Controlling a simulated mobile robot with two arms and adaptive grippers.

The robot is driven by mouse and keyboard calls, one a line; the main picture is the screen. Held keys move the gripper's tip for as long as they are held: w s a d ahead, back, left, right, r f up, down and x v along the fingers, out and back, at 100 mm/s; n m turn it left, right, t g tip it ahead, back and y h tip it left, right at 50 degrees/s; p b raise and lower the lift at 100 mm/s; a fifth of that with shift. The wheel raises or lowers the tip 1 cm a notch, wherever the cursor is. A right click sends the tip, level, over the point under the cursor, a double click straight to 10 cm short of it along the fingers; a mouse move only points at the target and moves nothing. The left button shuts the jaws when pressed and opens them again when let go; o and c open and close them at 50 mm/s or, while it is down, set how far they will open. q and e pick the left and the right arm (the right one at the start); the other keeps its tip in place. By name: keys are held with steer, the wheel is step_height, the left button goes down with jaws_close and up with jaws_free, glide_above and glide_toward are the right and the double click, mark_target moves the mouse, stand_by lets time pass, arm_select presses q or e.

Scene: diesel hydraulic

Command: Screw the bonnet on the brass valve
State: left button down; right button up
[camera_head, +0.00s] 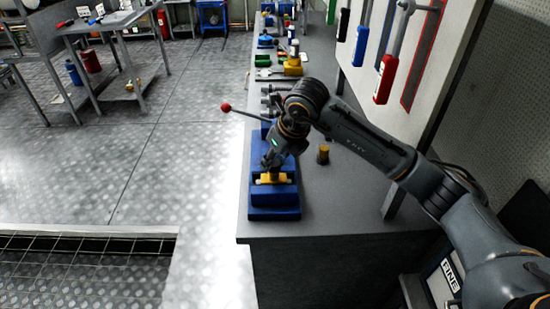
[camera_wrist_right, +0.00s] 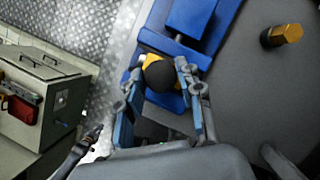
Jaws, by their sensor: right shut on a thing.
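The brass valve (camera_head: 272,178) sits in a blue vise (camera_head: 274,213) at the near end of the bench. My right gripper (camera_head: 270,165) reaches down onto it from above. In the right wrist view its two fingers (camera_wrist_right: 158,82) stand either side of a dark round-topped piece (camera_wrist_right: 160,77), which seems to be the bonnet, and are shut on it. Brass colour shows just behind that piece. I cannot tell whether the threads are engaged.
A separate brass piece (camera_head: 323,155) stands on the bench right of the vise; it also shows in the right wrist view (camera_wrist_right: 282,35). A red-knobbed rod (camera_head: 226,107) sticks out left. Tools hang on the panel (camera_head: 430,60) at right. The bench front right is clear.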

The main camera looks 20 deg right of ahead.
steer(key=shift+f+b, duration=0.85)
steer(key=shift+f, duration=0.3)
steer(key=o, duration=0.8)
steer(key=shift+r, duration=0.1)
steer(key=shift+o, duration=0.2)
steer(key=shift+r, duration=0.1)
steer(key=v, duration=1.1)
steer(key=shift+s+r, duration=0.25)
steer(key=shift+r, duration=0.1)
steer(key=shift+d, duration=0.1)
steer(key=shift+c, duration=0.6)
